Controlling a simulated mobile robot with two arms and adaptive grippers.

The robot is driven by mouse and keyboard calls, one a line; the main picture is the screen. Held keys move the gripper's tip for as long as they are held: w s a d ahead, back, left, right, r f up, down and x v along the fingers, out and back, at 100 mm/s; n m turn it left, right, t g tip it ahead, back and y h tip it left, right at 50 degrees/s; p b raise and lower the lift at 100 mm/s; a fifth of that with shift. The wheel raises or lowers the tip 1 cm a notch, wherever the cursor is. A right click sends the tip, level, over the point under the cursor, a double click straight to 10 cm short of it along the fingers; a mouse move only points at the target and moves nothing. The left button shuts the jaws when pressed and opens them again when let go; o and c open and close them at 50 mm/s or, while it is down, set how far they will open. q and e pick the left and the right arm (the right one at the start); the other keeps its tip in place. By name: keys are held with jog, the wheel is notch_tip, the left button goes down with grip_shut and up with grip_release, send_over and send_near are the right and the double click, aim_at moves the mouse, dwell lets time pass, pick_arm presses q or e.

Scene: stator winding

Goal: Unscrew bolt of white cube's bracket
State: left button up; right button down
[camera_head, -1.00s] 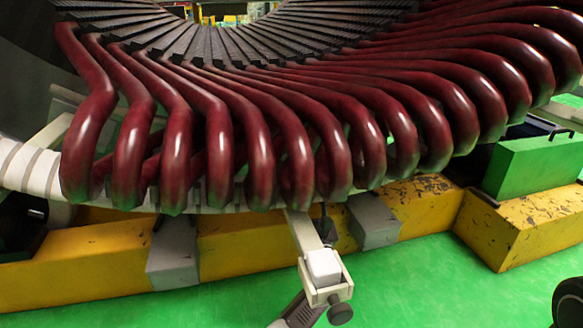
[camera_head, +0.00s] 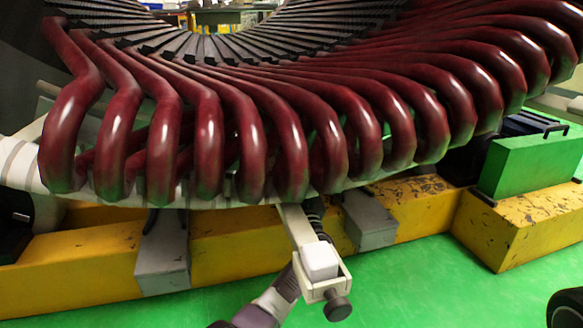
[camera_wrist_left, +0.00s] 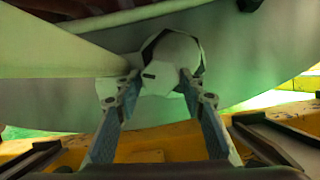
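In the head view, a white cube (camera_head: 320,259) sits in a pale bracket (camera_head: 301,229) below the red coils. A dark, round-headed bolt (camera_head: 337,307) sticks out at the bracket's lower end. My left arm (camera_head: 268,300) comes up from the bottom and passes behind the bracket, which hides part of it. In the left wrist view, the two fingers of my left gripper (camera_wrist_left: 160,82) are spread apart, with their tips close to a pale faceted part (camera_wrist_left: 171,62) at the end of a pale beam (camera_wrist_left: 60,48). I cannot tell whether they touch it. My right gripper is out of view.
Thick red coils (camera_head: 205,150) hang in a row over the bracket. A yellow beam (camera_head: 235,240) with grey blocks (camera_head: 165,262) runs behind it. A green block (camera_head: 528,163) stands at right.

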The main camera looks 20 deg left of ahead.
pick_arm(q)
jog(key=c, duration=0.7)
jog(key=shift+o, duration=0.2)
jog(key=shift+w+d+n+g+y, duration=0.1)
jog(key=shift+n+g+y, duration=0.4)
jog(key=shift+n, duration=0.85)
jog(key=shift+n+g+y, duration=0.45)
jog(key=shift+n+y, duration=0.2)
jog(key=shift+n, duration=0.75)
jog(key=shift+w+d+n+g+y, duration=0.1)
jog(key=shift+n+g+y, duration=0.4)
jog(key=shift+n, duration=0.85)
jog(key=o, duration=1.2)
jog(key=shift+c, duration=0.2)
jog(key=shift+a, duration=0.1)
